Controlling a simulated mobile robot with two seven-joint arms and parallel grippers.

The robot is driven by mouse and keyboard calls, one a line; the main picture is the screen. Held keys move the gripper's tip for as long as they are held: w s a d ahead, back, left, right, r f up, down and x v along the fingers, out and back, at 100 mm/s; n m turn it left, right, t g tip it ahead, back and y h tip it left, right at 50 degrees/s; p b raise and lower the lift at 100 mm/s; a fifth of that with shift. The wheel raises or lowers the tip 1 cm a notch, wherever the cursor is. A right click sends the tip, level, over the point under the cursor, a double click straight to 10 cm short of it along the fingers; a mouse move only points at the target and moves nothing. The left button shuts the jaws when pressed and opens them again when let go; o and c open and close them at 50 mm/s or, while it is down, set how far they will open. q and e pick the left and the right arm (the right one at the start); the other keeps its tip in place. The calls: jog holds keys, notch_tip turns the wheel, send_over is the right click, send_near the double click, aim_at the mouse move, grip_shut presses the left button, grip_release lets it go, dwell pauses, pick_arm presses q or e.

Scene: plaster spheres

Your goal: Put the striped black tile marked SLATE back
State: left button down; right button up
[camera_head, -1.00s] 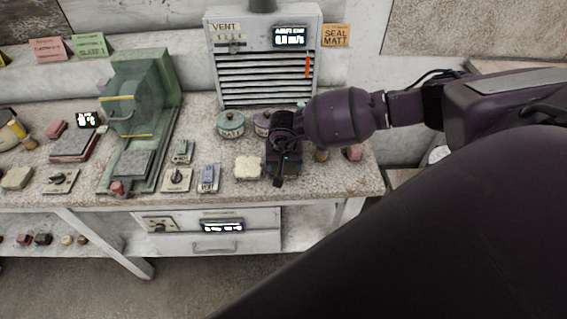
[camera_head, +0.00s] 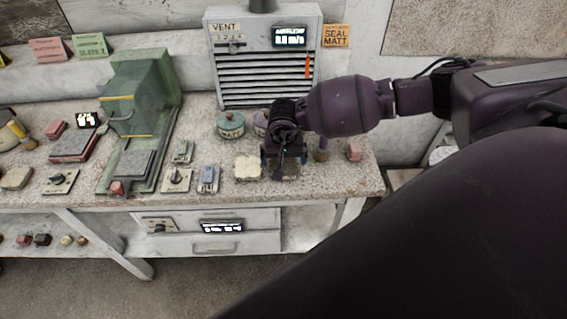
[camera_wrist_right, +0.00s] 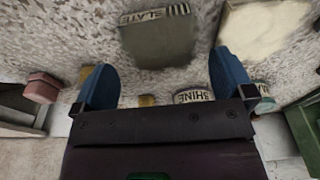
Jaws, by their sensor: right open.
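The tile marked SLATE (camera_wrist_right: 158,42) is a dark grey slab with a black-and-white striped, lettered edge. In the right wrist view it lies on the speckled bench top, beyond the fingertips and roughly between their lines. My right gripper (camera_wrist_right: 163,75) is open, with its two blue fingers apart and nothing between them. In the head view the right gripper (camera_head: 282,157) points down over the front of the bench, right of a cream block (camera_head: 247,168). The gripper mostly hides the tile there. My left gripper is not in view.
A tin marked SHINE (camera_wrist_right: 192,96) stands near one finger; a teal tin (camera_head: 231,124) stands behind the cream block. The vent unit (camera_head: 265,60) rises behind. A pink block (camera_head: 354,152) lies to the right. The green machine (camera_head: 140,110) stands left, with small control boxes beside it.

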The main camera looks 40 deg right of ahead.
notch_tip(320, 180, up, 7)
jog(key=s+a+f+m+g+y, duration=0.1)
jog(key=s+a+m+y, duration=0.35)
jog(key=a, duration=0.55)
jog(key=s+a+f+m+g+y, duration=0.1)
jog(key=s+a+m+y, duration=0.2)
jog(key=s+a+y, duration=0.45)
jog(key=w+a+r+m+t+y, duration=0.3)
jog(key=a+r+m+t+y, duration=0.3)
jog(key=m, duration=1.1)
jog(key=w+d+f+m+t+h, duration=0.1)
jog(key=d+f+m+t+h, duration=0.35)
jog(key=m, duration=0.65)
jog(key=d+f+m+t+h, duration=0.1)
jog(key=d+m+t+h, duration=0.5)
jog(key=m, duration=0.6)
jog(key=s+d+f+m+g+h, duration=0.2)
jog(key=s+d+f+m+h, duration=0.1)
jog(key=m, duration=0.5)
jog(key=s+d+f+m+g+h, duration=0.2)
jog(key=s+d+f+m+h, duration=0.1)
jog(key=s+d+f+m, duration=0.3)
notch_tip(320, 180, down, 4)
jog(key=s+m, duration=0.2)
jog(key=m, duration=0.1)
jog(key=shift+h+b, duration=0.3)
jog(key=shift+h, duration=0.05)
